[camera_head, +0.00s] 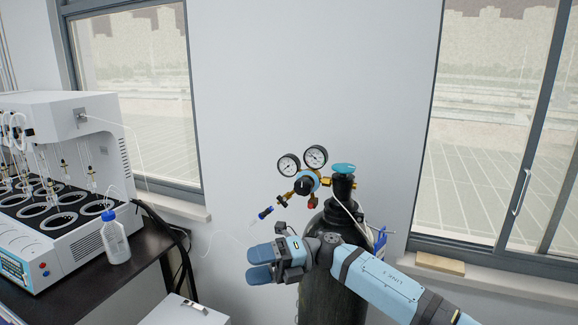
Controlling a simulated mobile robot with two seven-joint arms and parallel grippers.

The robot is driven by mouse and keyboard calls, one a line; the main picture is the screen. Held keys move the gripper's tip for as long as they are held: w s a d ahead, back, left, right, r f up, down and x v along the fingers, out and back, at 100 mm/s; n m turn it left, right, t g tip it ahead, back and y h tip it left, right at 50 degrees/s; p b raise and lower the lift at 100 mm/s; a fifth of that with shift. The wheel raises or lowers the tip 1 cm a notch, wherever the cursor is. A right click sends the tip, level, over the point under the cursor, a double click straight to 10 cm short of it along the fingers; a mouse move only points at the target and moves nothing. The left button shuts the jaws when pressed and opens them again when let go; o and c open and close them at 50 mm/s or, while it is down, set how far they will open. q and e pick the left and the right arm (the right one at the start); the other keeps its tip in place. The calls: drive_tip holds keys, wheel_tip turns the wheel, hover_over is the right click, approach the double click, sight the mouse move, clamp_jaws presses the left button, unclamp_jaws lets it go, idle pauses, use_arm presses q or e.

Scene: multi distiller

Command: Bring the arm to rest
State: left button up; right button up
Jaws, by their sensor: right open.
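My right arm (385,285) reaches in from the lower right. Its gripper (256,264) points left, in front of a dark gas cylinder (318,302). The two blue finger pads are apart, with nothing seen between them. The arm and gripper hide part of the cylinder. I cannot tell whether the arm touches it. My left gripper is not in view.
A white distiller (60,115) with several round wells stands on a dark bench at the left. A blue-capped bottle (115,240) stands at its front corner. Two gauges (302,160) sit by the cylinder's valve (343,182). A white box (185,311) is at the bottom.

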drive_tip(key=s+d+f+m+t+h, duration=0.2)
drive_tip(key=s+d+f+m+t, duration=0.2)
drive_tip(key=f+m+t, duration=0.55)
drive_tip(key=s+d+f+m+t+h, duration=0.3)
drive_tip(key=d+f+m+t, duration=0.25)
drive_tip(key=m, duration=0.65)
drive_tip(key=s+d+f+m+t+h, duration=0.2)
drive_tip(key=s+d+f+m+t, duration=0.2)
drive_tip(key=f+m+t, duration=0.5)
drive_tip(key=s+d+f+m+g+h, duration=0.3)
drive_tip(key=s+d+f+m, duration=0.2)
drive_tip(key=s, duration=0.4)
drive_tip(key=s+d+f+m+g+h, duration=0.3)
drive_tip(key=s+d+f+m+h, duration=0.1)
drive_tip(key=s+d, duration=0.3)
drive_tip(key=shift+s+d+f+m, duration=0.3)
drive_tip(key=shift+s+f+m, duration=0.45)
drive_tip(key=shift+s, duration=0.5)
